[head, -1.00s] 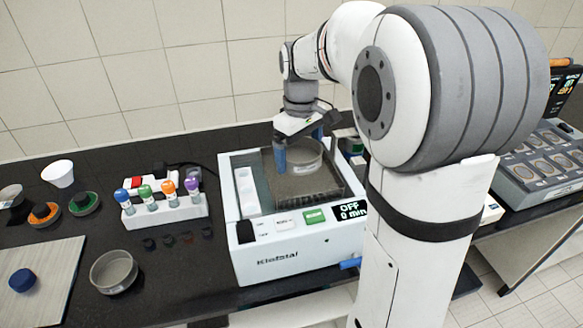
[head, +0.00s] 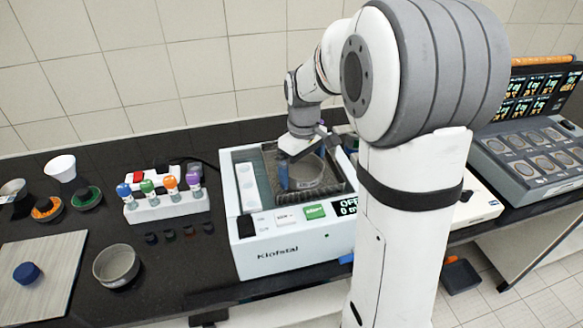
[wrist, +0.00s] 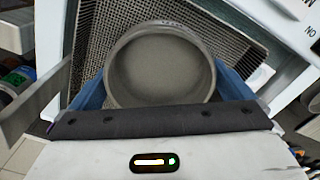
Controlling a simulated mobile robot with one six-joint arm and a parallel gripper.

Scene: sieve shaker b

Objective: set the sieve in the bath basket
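The grey round sieve (head: 309,172) is inside the mesh basket (head: 334,190) of the white bath (head: 275,248), at its right part. My gripper (head: 302,166) points down over it, with a blue finger on either side. In the wrist view the sieve (wrist: 160,66) sits between the blue fingers of my gripper (wrist: 162,85), which press against its wall. The mesh basket (wrist: 92,40) shows around it. The sieve looks level. I cannot tell whether its underside touches the basket floor.
A similar round grey pan (head: 116,266) stands on the dark bench left of the bath. A board (head: 40,275) with a blue cap lies at the far left. A grey instrument (head: 530,160) is on the right.

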